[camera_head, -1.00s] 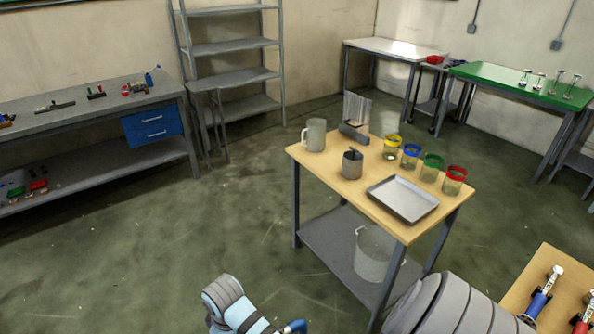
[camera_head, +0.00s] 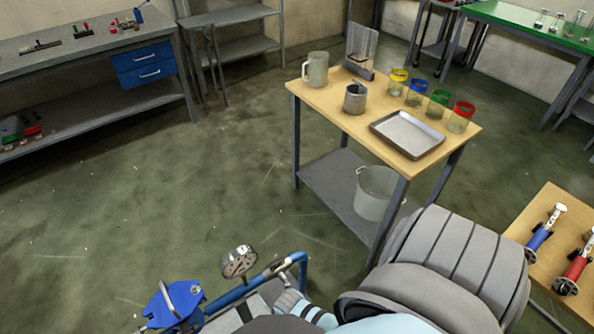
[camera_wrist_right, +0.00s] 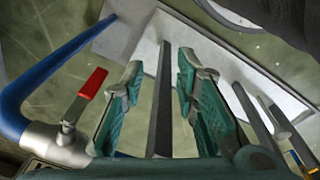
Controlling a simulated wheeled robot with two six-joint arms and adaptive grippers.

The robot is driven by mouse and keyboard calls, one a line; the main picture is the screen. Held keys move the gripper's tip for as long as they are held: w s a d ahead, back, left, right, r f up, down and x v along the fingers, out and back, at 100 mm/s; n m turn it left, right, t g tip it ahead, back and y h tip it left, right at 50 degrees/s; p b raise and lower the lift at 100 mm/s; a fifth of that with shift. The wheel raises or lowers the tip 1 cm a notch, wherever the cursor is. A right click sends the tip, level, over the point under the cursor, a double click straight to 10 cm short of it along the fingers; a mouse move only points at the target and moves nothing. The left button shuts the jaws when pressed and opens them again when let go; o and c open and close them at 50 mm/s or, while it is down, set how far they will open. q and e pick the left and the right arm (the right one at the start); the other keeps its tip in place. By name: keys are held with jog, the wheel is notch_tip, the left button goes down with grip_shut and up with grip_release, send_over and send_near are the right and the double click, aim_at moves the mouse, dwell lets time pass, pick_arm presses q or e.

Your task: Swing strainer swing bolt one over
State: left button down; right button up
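A blue-topped fitting (camera_head: 175,305) with a metal loop on top stands at the bottom left of the head view. It may be the strainer, but its swing bolts cannot be made out. My right gripper (camera_wrist_right: 160,72) has its teal fingers spread apart in the right wrist view. A dark bar (camera_wrist_right: 161,105) shows between the fingers, and I cannot tell how far beyond them it lies. The strainer cannot be identified in the right wrist view. My left gripper is not in view.
A pressure gauge (camera_head: 239,262) and blue pipe (camera_head: 290,262) stand right of the fitting. A red-handled valve (camera_wrist_right: 75,115) and blue pipe (camera_wrist_right: 50,65) lie left of my right gripper. A wooden-topped table (camera_head: 350,124) holds vessels and a tray (camera_head: 407,135).

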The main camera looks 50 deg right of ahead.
jog(key=s+f, duration=0.2)
jog(key=shift+s+d+f, duration=0.35)
jog(key=shift+s, duration=0.05)
jog(key=s+d+f+m, duration=0.1)
jog(key=s+f, duration=0.1)
jog(key=s, duration=0.6)
jog(key=s+d+f+m, duration=0.1)
jog(key=s+d+f, duration=0.1)
jog(key=s, duration=0.6)
jog(key=shift+s+d+f, duration=0.3)
jog(key=shift+s+f, duration=0.1)
jog(key=shift+f, duration=0.35)
jog(key=shift+m, duration=0.3)
